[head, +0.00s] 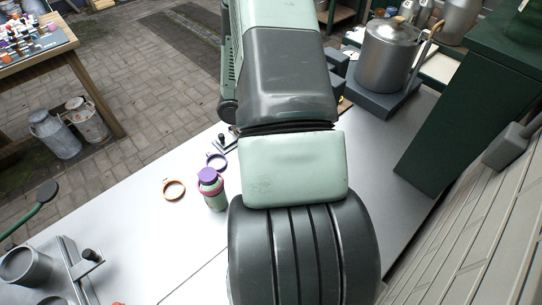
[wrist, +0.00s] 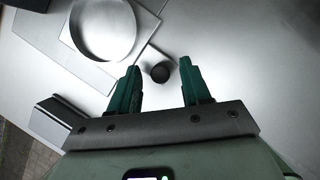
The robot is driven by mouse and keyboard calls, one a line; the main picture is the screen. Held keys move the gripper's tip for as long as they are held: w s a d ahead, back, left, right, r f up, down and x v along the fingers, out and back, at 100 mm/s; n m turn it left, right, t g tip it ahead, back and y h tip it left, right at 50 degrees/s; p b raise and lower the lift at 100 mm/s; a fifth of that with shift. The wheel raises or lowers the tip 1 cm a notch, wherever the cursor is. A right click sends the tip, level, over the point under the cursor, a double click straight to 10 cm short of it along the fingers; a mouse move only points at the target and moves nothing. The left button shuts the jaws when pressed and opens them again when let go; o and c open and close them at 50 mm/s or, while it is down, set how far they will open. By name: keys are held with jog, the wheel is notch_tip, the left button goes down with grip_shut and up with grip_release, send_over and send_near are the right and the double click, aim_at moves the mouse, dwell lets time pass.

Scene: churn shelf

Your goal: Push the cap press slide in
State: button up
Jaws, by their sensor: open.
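In the wrist view, a black round knob (wrist: 160,72) stands on a grey metal slide, just ahead of the space between my gripper's fingertips (wrist: 159,65). My gripper's two green fingers are spread apart with nothing held between them. A short metal cylinder (wrist: 76,38) stands on a flat plate left of the knob. Contact between fingers and knob cannot be made out. In the head view, my arm hides the gripper. A black-knobbed fixture (head: 222,139) shows partly beside my arm; another knobbed slide (head: 88,256) lies at lower left. I cannot tell which one the wrist view shows.
On the white table (head: 140,240) are a green bottle with purple cap (head: 212,190), a purple ring (head: 217,161) and an orange ring (head: 174,189). A metal pot (head: 388,58) stands on a grey base at upper right. A dark green cabinet (head: 470,90) bounds the right side.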

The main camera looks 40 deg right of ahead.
jog(key=shift+c, duration=0.2)
grip_shut()
jog(key=shift+d, duration=0.1)
jog(key=shift+d, duration=0.95)
jog(key=shift+o, duration=0.2)
grip_release()
jog(key=v, duration=1)
jog(key=shift+r, duration=0.35)
